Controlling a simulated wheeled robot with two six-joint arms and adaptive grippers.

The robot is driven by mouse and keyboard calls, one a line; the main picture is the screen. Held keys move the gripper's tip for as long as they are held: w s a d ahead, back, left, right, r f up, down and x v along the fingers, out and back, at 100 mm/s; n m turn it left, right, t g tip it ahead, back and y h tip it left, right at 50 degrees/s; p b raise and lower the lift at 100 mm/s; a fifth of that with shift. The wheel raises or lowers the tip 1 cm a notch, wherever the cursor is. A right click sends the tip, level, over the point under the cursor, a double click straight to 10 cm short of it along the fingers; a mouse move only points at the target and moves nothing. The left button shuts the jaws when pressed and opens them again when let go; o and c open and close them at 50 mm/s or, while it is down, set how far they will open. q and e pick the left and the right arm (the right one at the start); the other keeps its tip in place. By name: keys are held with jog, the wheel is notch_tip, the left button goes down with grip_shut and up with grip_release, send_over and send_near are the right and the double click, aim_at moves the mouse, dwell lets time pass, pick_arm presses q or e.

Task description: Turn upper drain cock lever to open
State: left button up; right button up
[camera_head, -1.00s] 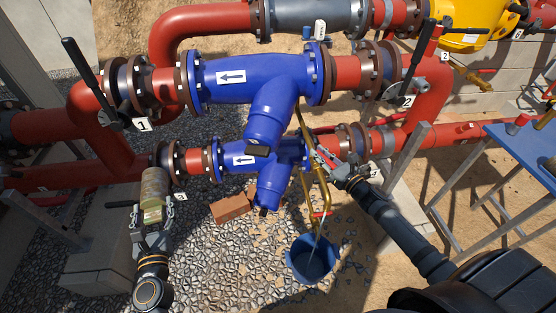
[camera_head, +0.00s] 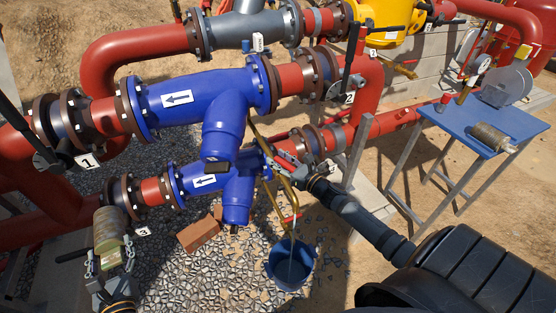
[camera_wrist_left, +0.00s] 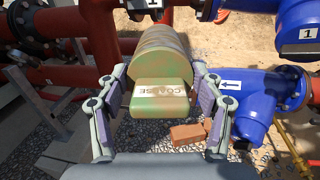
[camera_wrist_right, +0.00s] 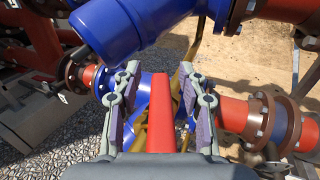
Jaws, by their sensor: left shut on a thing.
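My left gripper (camera_head: 110,255) is shut on a greenish-brown cylinder (camera_head: 109,229), whose end block reads "COARSE" in the left wrist view (camera_wrist_left: 160,92). It holds this beside the lower pipe at the left. My right gripper (camera_head: 286,167) is at the brass drain pipework by the blue strainers. In the right wrist view its fingers (camera_wrist_right: 160,72) stand apart on both sides of a red lever (camera_wrist_right: 162,115), with gaps showing. The lever is largely hidden in the head view. A lower red lever (camera_head: 290,218) sits on the brass drain pipe (camera_head: 275,195).
A blue bucket (camera_head: 291,264) stands under the drain pipe, with a stream entering it. A brick (camera_head: 198,234) lies on the gravel. A blue table (camera_head: 470,124) at the right bears another cylinder (camera_head: 492,137).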

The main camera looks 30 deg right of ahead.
jog(key=shift+s, duration=0.15)
jog(key=shift+v, duration=3.6)
jog(key=shift+c, duration=0.3)
